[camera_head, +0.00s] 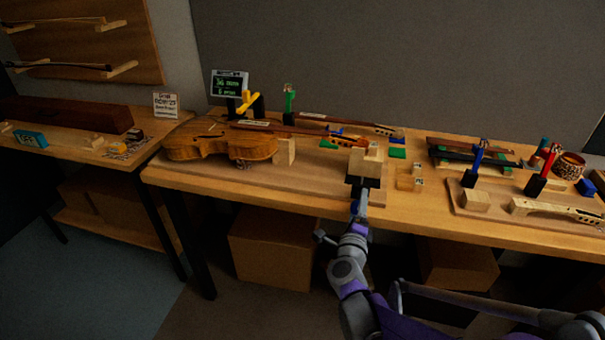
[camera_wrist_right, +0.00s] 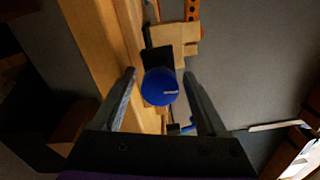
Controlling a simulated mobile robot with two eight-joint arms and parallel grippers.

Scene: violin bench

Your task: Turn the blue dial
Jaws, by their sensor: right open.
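The blue dial (camera_wrist_right: 160,88) is a round blue disc with a small pale mark, face on in the right wrist view. A dark block sits just behind it. My right gripper (camera_wrist_right: 160,75) is open, with one finger on each side of the dial and a visible gap to each. In the head view my right gripper (camera_head: 362,184) is at the front edge of the bench, in front of a pale wooden block (camera_head: 366,161). The dial cannot be made out there; the gripper seems to cover it. My left gripper is not in view.
A violin (camera_head: 220,142) lies on the bench (camera_head: 290,201) left of my gripper. Small wooden blocks (camera_head: 408,183) are just to its right. Farther right are a blue-topped post (camera_head: 475,160), a red-topped post (camera_head: 544,168) and a violin neck (camera_head: 556,211). A display (camera_head: 229,84) stands behind the violin.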

